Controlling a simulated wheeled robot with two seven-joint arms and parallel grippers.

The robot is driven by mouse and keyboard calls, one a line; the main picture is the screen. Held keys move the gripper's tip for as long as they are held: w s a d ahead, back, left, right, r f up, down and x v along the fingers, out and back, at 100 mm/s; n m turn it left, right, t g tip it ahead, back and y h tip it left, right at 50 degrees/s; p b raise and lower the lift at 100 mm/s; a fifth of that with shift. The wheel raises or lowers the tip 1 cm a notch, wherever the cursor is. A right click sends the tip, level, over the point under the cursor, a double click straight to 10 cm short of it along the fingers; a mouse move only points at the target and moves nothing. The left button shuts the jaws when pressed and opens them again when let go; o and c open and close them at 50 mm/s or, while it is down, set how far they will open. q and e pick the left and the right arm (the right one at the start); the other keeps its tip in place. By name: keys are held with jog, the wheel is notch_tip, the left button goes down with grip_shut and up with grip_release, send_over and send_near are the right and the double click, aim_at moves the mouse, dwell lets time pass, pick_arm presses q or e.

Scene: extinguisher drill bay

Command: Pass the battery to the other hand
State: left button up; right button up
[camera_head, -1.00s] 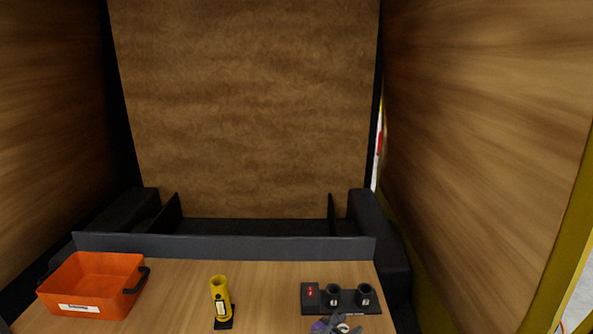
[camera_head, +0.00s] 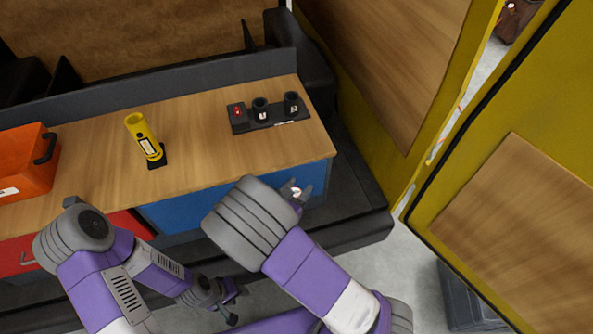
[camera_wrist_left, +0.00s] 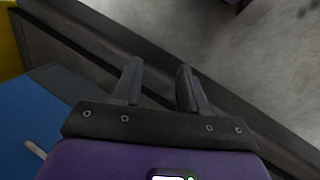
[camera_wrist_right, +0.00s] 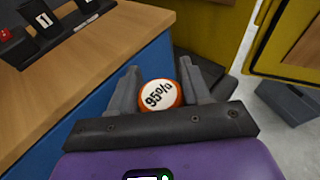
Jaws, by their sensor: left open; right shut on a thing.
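The battery (camera_wrist_right: 160,94) shows its round end in the right wrist view, white with an orange rim and marked "95%". My right gripper (camera_wrist_right: 160,72) is shut on it, one finger on each side. In the head view the battery (camera_head: 296,192) is a small pale spot in my right gripper (camera_head: 297,186), in front of the blue drawer front. The rest of the battery's body is hidden. My left gripper (camera_head: 235,303) is open and empty, lower and to the left of the right one. In the left wrist view nothing is between its fingers (camera_wrist_left: 160,78).
The wooden worktop (camera_head: 200,140) carries a yellow flashlight (camera_head: 144,137) on a black base, an orange bin (camera_head: 22,160) and a black charger block (camera_head: 268,114) with two round sockets. A dark ledge (camera_head: 345,238) runs below the blue drawer front (camera_head: 185,212).

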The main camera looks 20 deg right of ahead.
pick_arm(q)
jog(key=o, duration=0.4)
jog(key=s+d+r+n+g+h, duration=0.25)
jog(key=d+r+n+h, duration=0.35)
jog(key=r+n, duration=0.45)
jog(key=w+a+r+n+t+h, duration=0.2)
jog(key=w+r+n+t+h, duration=0.4)
jog(key=w+r+n+t, duration=0.55)
jog(key=w+d+m+g, duration=0.2)
jog(key=w+d, duration=0.4)
jog(key=d, duration=0.4)
jog(key=shift+w+d+g, duration=0.25)
jog(key=shift+w+g, duration=0.1)
jog(key=shift+g, duration=0.05)
pick_arm(e)
jog(key=a+r+n+t+y, duration=0.4)
jog(key=a+r+n+y, duration=0.1)
jog(key=a, duration=0.5)
jog(key=n+y, duration=0.1)
jog(key=y, duration=0.1)
jog(key=shift+a+r+n+y, duration=0.3)
jog(key=shift+a+r+n, duration=0.05)
jog(key=shift+n, duration=0.05)
pick_arm(q)
jog(key=shift+r, duration=0.1)
